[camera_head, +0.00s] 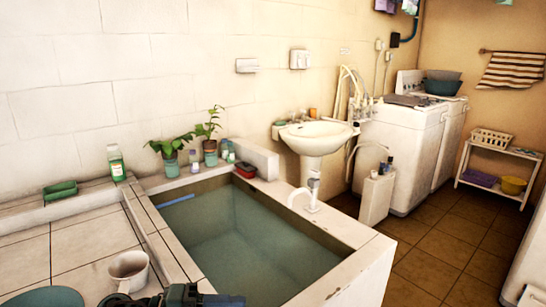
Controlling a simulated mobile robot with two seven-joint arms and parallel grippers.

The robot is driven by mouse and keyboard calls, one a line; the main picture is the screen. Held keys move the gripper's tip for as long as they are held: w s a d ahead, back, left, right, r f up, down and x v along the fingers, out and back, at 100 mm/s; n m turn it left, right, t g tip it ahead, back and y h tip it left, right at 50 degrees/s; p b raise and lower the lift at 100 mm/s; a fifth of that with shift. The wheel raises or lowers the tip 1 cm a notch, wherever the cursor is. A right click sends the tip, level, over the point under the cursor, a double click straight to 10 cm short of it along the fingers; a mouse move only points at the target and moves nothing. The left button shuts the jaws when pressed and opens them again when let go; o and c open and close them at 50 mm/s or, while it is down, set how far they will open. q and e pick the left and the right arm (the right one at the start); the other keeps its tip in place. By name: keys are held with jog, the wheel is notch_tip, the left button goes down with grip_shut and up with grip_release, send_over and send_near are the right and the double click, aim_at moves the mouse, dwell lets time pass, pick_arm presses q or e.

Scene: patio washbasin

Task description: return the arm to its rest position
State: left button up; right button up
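A dark mechanical part (182,297), which looks like part of my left arm and gripper, shows at the bottom edge, left of centre. It is cut off by the frame, and its fingers cannot be made out. A white mug-like dipper (129,266) stands on the tiled ledge just above its left end. The dipper's handle points down towards the dark part; whether they touch cannot be told. My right gripper is not in view.
The sunken water basin (235,235) lies right of the dark part, its pale rim between them. A teal round item (45,298) lies bottom left. A bottle (116,163), green brush (60,191) and potted plants (171,165) stand behind. Tiles (85,235) left of the basin are bare.

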pick_arm(q)
jog(key=s+a+f+n+t+y, duration=0.2)
jog(key=s+f+n+y, duration=0.2)
jog(key=n, duration=0.6)
jog(key=s+a+f+n+t+y+p, duration=0.1)
jog(key=s+f+n+t+y, duration=0.2)
jog(key=s+f+n+y, duration=0.2)
jog(key=s+a+f+n+t+y, duration=0.2)
jog(key=f+n, duration=0.7)
jog(key=n, duration=0.5)
jog(key=s+t+y, duration=0.1)
jog(key=s+y, duration=0.1)
jog(key=s, duration=0.1)
jog(key=shift+a+n+p, duration=0.3)
jog(key=shift+p, duration=0.05)
